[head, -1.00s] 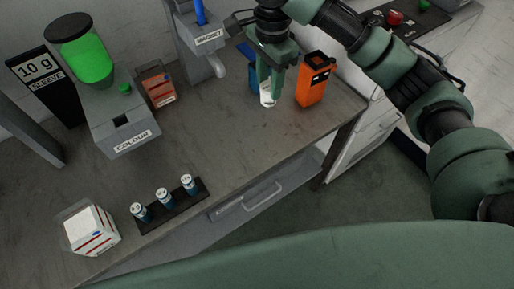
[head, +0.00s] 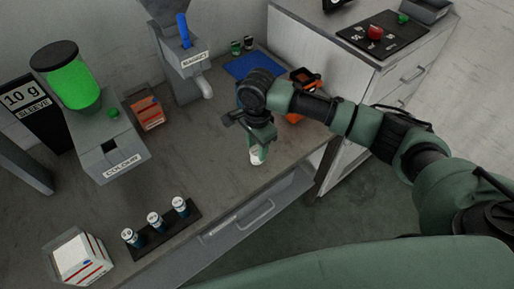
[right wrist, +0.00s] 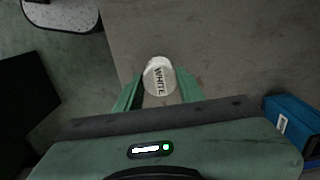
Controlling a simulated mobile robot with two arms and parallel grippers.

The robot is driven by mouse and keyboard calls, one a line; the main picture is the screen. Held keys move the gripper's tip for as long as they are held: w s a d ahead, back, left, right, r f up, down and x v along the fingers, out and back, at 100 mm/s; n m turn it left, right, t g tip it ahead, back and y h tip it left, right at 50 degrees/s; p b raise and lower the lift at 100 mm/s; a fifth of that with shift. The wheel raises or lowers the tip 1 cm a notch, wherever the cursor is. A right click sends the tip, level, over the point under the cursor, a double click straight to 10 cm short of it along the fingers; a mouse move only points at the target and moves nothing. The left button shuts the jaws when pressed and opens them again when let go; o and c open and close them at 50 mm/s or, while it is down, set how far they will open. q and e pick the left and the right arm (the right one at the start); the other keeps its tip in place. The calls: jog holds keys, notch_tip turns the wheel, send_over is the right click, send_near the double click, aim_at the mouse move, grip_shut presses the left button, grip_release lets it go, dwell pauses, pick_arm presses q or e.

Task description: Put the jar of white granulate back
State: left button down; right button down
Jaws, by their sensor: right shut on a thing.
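The jar of white granulate (head: 257,155) is a small jar whose white lid (right wrist: 159,76) reads WHITE in the right wrist view. My right gripper (head: 260,139) is shut on it, with a green finger on each side of the lid. In the head view the gripper points down over the right part of the worktop, near its front edge. The jar's lower end is close to the surface; I cannot tell whether it touches. My left gripper is not in view.
A black rack (head: 165,229) with several small vials stands at the front. An open-topped orange container (head: 296,117) is partly hidden behind my right arm. A blue mat (head: 252,65) lies behind. The magnet hopper's spout (head: 206,88) is behind left. Worktop between rack and jar is clear.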

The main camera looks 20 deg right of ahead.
aim_at(257, 150)
jog(key=shift+f, duration=0.5)
jog(key=c, duration=0.9)
grip_release()
jog(key=shift+f, duration=0.1)
notch_tip(257, 150, up, 12)
jog(key=shift+r+b, duration=0.15)
jog(key=shift+b, duration=0.5)
